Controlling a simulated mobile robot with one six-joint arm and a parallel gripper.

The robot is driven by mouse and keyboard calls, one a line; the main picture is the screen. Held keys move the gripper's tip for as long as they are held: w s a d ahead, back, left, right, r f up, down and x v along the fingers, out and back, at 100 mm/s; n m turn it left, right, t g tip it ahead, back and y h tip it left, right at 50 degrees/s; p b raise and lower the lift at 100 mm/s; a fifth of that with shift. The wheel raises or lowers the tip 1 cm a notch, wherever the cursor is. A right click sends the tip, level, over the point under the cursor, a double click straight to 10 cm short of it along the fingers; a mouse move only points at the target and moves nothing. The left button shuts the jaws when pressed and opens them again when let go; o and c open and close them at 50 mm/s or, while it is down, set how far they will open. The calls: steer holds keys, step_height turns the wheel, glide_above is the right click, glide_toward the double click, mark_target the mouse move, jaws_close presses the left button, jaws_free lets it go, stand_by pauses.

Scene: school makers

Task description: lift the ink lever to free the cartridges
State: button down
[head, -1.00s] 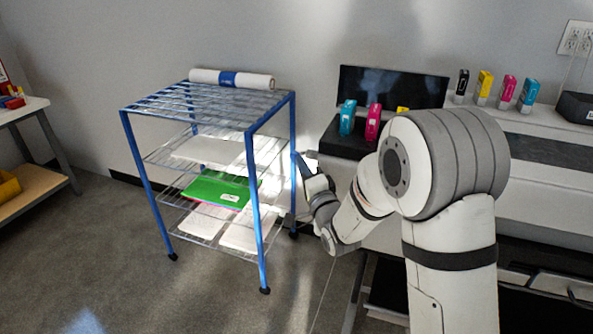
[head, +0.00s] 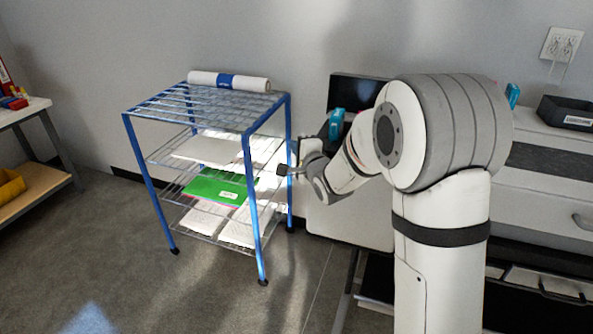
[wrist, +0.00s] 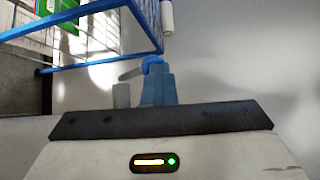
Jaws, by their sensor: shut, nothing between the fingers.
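My gripper (head: 283,170) is shut and empty; in the head view it points left, beside the blue shelf cart's right post. Its shut fingers also show in the wrist view (wrist: 153,66), above the dark hand plate. The white printer (head: 345,218) stands behind my arm, its upper part largely covered by the arm. A cyan cartridge (head: 337,123) stands upright on it, in front of a black panel (head: 350,89). I cannot make out the ink lever in either view.
The blue wire cart (head: 262,180) holds papers, a green folder (head: 215,187) and a white roll (head: 229,81) with a blue band. Another cyan cartridge (head: 513,94) shows past my arm, near a black tray (head: 566,111). Floor left of the cart is clear.

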steer(key=shift+w+d, duration=0.15)
steer(key=shift+w, duration=0.1)
steer(key=shift+w+d+f, duration=0.1)
steer(key=shift+w+d, duration=0.05)
steer(key=r+v, duration=0.3)
steer(key=v, duration=1)
steer(key=shift+d+r, duration=0.2)
steer(key=shift+d, duration=0.1)
steer(key=shift+d, duration=0.1)
